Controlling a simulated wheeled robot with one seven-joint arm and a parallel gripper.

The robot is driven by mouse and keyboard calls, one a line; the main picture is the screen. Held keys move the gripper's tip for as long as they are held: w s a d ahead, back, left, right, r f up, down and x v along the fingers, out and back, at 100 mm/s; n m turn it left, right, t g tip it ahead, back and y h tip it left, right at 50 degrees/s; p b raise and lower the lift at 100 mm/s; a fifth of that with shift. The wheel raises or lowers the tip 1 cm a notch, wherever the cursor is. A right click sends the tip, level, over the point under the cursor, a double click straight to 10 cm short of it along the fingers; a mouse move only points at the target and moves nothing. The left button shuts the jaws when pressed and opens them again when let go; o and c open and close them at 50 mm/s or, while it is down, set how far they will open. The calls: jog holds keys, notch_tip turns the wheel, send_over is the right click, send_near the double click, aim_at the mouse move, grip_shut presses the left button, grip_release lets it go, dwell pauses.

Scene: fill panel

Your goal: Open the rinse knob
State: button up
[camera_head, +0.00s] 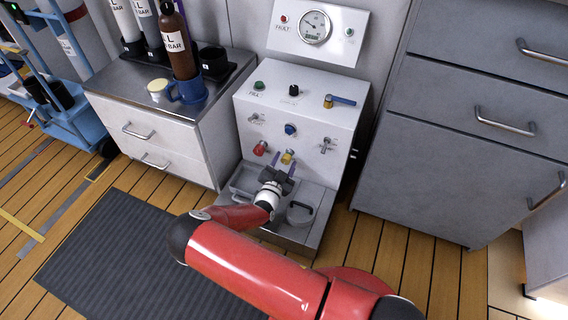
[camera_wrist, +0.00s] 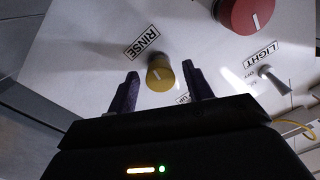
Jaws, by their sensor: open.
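The rinse knob (camera_wrist: 159,75) is yellow with a pale line on its face. In the wrist view it shows below the RINSE label (camera_wrist: 145,42) on the white panel. In the head view the yellow knob (camera_head: 288,156) sits low on the panel's front, just beyond my gripper. My gripper (camera_wrist: 162,82) is open, with one dark purple finger on each side of the knob in the wrist view. A gap shows between the knob and each finger. I cannot tell how deep the fingers reach around it. My gripper also shows in the head view (camera_head: 283,168).
A red knob (camera_wrist: 242,14) and a LIGHT toggle switch (camera_wrist: 272,76) are on the same panel. A blue button (camera_head: 291,130) is above the yellow knob. A metal tray (camera_head: 310,238) lies below my gripper. Drawers (camera_head: 480,115) stand at right, a bottle-topped cabinet (camera_head: 150,135) at left.

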jog(key=v, duration=0.7)
jog(key=shift+s, duration=0.4)
jog(key=shift+a, duration=0.1)
jog(key=s+d+r+m+g+h+p, duration=0.1)
jog(key=s+d+r+m+g+h, duration=0.1)
jog(key=d+r+m+g, duration=0.65)
jog(key=s+d+r+m+g+h, duration=0.1)
jog(key=s+d+r+m, duration=0.15)
jog(key=r+m, duration=0.75)
jog(key=s+d+r+m+g+h+p, duration=0.1)
jog(key=s+d+r+m+g+h, duration=0.35)
jog(key=m, duration=1.05)
jog(key=s+d+r+m+t+y, duration=0.1)
jog(key=s+r+m+y, duration=0.5)
jog(key=m, duration=0.8)
jog(key=s+d+r+m+t+y+p, duration=0.1)
jog(key=s+d+r+m+y, duration=0.3)
jog(key=s+r+m+y, duration=0.3)
jog(key=s+r+m, duration=0.4)
jog(key=r+m, duration=0.3)
jog(key=m, duration=0.1)
jog(key=shift+s+p, duration=0.15)
jog(key=shift+p, duration=0.15)
